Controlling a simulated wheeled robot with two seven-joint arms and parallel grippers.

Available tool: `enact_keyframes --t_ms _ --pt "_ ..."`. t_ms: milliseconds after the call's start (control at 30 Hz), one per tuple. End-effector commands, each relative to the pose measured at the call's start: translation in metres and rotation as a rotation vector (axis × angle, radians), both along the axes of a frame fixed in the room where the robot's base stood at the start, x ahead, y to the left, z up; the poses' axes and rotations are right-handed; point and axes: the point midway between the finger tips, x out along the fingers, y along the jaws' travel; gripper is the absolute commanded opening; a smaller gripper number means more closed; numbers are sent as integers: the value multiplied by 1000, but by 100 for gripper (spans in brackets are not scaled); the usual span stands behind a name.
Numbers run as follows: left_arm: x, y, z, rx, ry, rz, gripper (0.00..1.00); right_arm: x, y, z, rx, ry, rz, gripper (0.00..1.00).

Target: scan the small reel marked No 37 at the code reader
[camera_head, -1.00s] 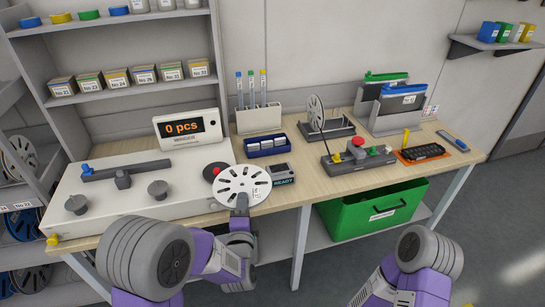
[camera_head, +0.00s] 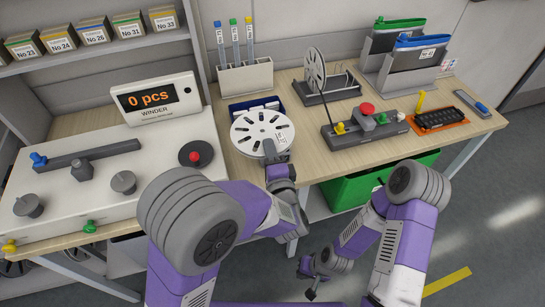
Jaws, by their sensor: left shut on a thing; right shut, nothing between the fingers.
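My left gripper (camera_head: 271,154) is shut on the reel's near edge. No number on the reel can be read. The code reader is not visible now; the reel and my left gripper cover the area where it stood in the earlier frame. My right gripper (camera_head: 317,279) is shut and empty, low in front of the bench, over the floor.
The winder (camera_head: 155,97) reads 0 pcs on the left. Behind the reel is a blue tray (camera_head: 233,105) of white items. A reel stand (camera_head: 330,91), button box (camera_head: 365,134) and orange mat (camera_head: 463,122) stand to the right. A green crate (camera_head: 345,192) sits below the bench.

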Motion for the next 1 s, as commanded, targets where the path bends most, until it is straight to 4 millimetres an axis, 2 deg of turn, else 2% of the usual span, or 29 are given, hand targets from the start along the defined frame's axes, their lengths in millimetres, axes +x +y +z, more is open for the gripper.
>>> enact_keyframes --t_ms 33,600,800,1000 --pt "6 3 -4 0 -3 3 0 0 0 -7 0 0 0 0" --pt "66 22 -25 0 -2 2 0 0 0 -44 0 -1 0 0" --pt "77 26 -28 0 -2 0 0 0 0 -50 0 -1 0 0" --pt "81 27 -28 0 -2 0 0 0 0 -51 0 -1 0 0"
